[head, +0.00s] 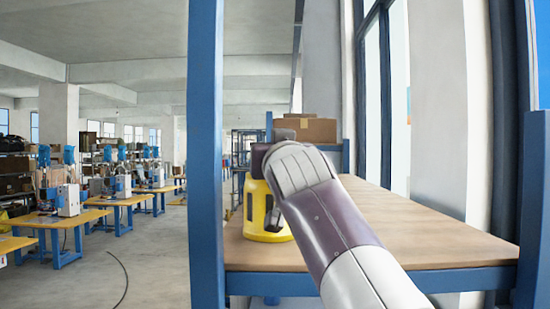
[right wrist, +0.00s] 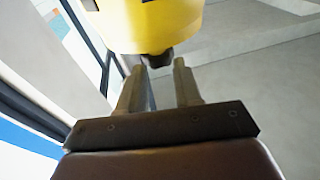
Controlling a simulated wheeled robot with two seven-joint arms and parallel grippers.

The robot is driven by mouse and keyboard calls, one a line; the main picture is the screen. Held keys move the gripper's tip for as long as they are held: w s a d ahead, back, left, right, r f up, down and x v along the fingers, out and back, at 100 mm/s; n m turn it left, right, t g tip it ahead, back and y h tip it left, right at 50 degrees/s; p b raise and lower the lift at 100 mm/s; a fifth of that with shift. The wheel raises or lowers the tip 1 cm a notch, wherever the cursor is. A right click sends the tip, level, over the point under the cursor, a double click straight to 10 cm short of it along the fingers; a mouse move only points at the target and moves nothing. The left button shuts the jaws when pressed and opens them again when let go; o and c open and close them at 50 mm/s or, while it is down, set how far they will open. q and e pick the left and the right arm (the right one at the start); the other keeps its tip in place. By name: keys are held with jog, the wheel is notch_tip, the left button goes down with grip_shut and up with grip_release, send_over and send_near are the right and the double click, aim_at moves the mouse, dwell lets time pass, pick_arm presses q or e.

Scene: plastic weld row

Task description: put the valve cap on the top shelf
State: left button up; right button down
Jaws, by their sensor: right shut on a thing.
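The valve cap (head: 255,218) is a yellow, cage-like cap with dark openings. It is upright in the head view, over the left part of the wooden shelf board (head: 420,225); I cannot tell whether it touches the board. My right gripper (head: 262,158) is at the top of the cap, partly hidden by my own wrist. In the right wrist view the yellow cap (right wrist: 150,25) fills the top middle, and the fingers of my right gripper (right wrist: 157,72) are shut at its dark knob (right wrist: 157,60). My left gripper is not in view.
A blue upright post (head: 206,150) stands just left of the cap, and another (head: 535,210) is at the right. A cardboard box (head: 305,130) stands behind my wrist. The board's right side is bare. Blue-legged workbenches (head: 125,200) stand far left.

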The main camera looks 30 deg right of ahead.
jog(key=shift+s+a+f+b, duration=0.15)
jog(key=shift+s+a+b, duration=0.15)
jog(key=c, duration=0.8)
grip_release()
jog(key=shift+w, duration=0.45)
jog(key=shift+o, duration=0.4)
jog(key=shift+w+d, duration=0.1)
jog(key=shift+w, duration=0.05)
jog(key=shift+s+d, duration=0.1)
jog(key=shift+s, duration=0.4)
jog(key=shift+s+r+p, duration=0.25)
jog(key=shift+r+p, duration=0.2)
pick_arm(q)
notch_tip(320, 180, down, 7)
jog(key=b, duration=0.7)
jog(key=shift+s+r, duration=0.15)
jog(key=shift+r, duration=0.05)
pick_arm(e)
jog(key=v, duration=1.1)
jog(key=shift+s+a+f, duration=0.15)
jog(key=shift+a+f, duration=0.1)
jog(key=shift+f, duration=0.05)
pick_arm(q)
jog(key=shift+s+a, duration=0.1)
pick_arm(e)
jog(key=shift+s, duration=0.1)
